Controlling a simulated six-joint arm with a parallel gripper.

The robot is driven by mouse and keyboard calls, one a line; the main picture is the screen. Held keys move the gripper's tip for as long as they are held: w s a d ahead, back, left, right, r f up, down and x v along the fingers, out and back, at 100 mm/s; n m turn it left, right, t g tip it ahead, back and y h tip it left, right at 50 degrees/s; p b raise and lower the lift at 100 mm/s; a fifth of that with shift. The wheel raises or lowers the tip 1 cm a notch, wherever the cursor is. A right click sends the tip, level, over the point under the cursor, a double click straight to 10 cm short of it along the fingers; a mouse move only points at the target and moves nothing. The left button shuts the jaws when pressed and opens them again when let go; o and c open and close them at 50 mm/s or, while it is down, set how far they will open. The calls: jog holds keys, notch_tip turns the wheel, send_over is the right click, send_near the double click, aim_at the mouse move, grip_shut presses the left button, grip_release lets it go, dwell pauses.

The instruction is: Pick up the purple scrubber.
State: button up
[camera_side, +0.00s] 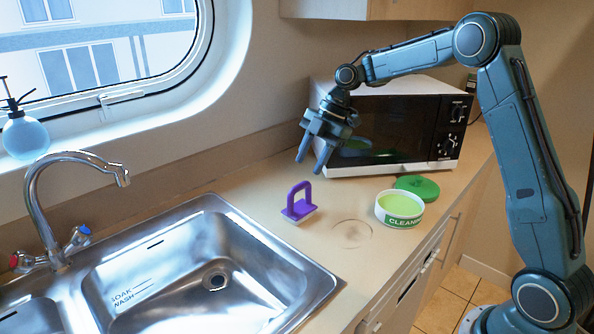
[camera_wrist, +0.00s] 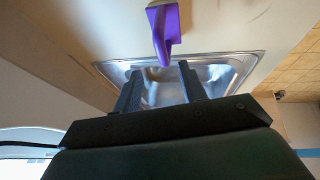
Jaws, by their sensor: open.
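The purple scrubber (camera_side: 299,203) has an upright loop handle and a pale underside. It stands on the counter just right of the sink's back corner. My gripper (camera_side: 310,166) is open and empty in the side view, above the counter and in front of the microwave. It is higher than the scrubber and apart from it. In the wrist view the scrubber (camera_wrist: 164,32) is at the top middle, beyond the two spread fingertips of my gripper (camera_wrist: 160,70). Nothing is between the fingers.
A steel sink (camera_side: 262,245) with a tap (camera_side: 75,160) lies to the left. A white tub of green cleaning paste (camera_side: 400,207) and its green lid (camera_side: 417,187) are to the right. A microwave (camera_side: 400,125) stands behind. The counter around the scrubber is clear.

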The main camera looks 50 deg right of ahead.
aim_at(301, 184)
jog(key=shift+x, duration=1.35)
jog(key=shift+f, duration=0.1)
jog(key=shift+x, duration=2.55)
jog(key=shift+s, duration=0.15)
grip_shut()
